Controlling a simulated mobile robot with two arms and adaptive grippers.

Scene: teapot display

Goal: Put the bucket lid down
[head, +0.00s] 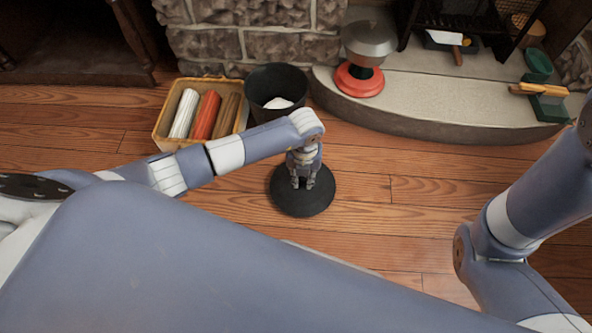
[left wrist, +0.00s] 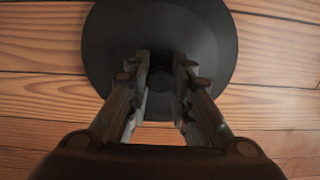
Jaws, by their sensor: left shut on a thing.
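The bucket lid (head: 302,205) is a round, dark disc low over or on the wooden floor, in front of the bucket; I cannot tell whether it touches the floor. My left gripper (head: 303,183) points down at its middle and is shut on it. In the left wrist view the lid (left wrist: 205,40) fills the upper middle, and the fingers of the left gripper (left wrist: 160,85) stand either side of its centre knob. The dark bucket (head: 272,105) stands open with something white inside. My right gripper is out of view.
A yellow crate (head: 160,142) with rolled items stands left of the bucket. Behind is a raised stone hearth (head: 420,118) with a red-based, metal-topped object (head: 360,80) and a green item (head: 548,108). Wooden floor (head: 375,190) is clear right of the lid.

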